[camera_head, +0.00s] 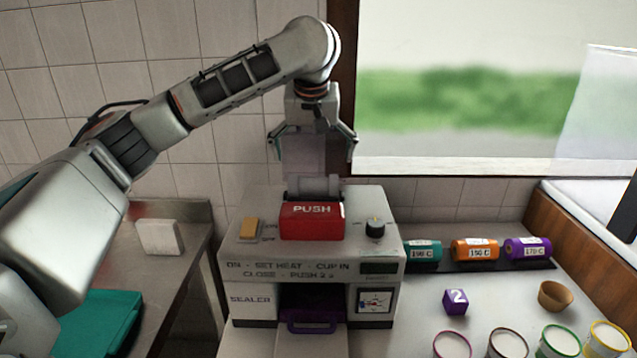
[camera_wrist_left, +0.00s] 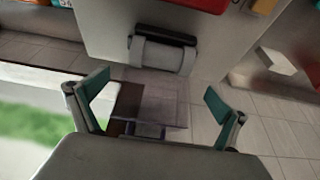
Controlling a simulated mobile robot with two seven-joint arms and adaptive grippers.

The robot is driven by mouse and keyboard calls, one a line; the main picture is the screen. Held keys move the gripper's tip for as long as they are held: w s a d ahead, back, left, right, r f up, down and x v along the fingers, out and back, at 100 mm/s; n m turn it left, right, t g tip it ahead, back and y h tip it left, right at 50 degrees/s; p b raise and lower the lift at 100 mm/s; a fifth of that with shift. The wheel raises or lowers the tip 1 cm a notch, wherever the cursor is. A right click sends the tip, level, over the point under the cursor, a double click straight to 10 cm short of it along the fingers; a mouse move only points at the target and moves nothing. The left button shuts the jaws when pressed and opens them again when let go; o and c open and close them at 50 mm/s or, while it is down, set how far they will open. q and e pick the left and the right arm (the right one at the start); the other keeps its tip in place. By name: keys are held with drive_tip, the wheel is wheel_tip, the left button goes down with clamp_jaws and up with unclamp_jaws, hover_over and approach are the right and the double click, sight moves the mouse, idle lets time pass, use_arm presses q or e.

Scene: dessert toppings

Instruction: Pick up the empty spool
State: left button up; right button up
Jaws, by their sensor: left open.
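A pale grey spool (camera_head: 314,187) lies across the top of the sealer machine (camera_head: 245,235), behind the red PUSH handle (camera_head: 312,221). In the left wrist view the spool (camera_wrist_left: 160,56) lies at the machine's edge beside a dark bar. A translucent sheet (camera_wrist_left: 150,98) shows between the spool and my gripper; I cannot tell whether it is attached to the spool. My left gripper (camera_head: 314,150) points down above and behind the machine, fingers spread and apart from the spool. In the wrist view the open left gripper (camera_wrist_left: 155,95) has the spool beyond its fingertips. My right gripper is not in view.
Teal (camera_head: 423,251), orange (camera_head: 475,250) and purple (camera_head: 528,248) labelled rolls lie in a row to the right. A purple cube (camera_head: 456,301), a brown cup (camera_head: 555,295) and several rimmed cups stand in front. A white block (camera_head: 159,237) stands on the left table.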

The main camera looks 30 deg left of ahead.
sight(313, 178)
use_arm(q)
drive_tip(key=x, duration=0.3)
drive_tip(key=s+x, duration=0.1)
drive_tip(key=x, duration=0.1)
drive_tip(key=shift+w+d+f, duration=0.15)
drive_tip(key=shift+f, duration=0.4)
drive_tip(key=shift+w+f, duration=0.3)
drive_tip(key=shift+f, duration=0.25)
drive_tip(key=shift+c, duration=0.4)
drive_tip(key=c, duration=1.1)
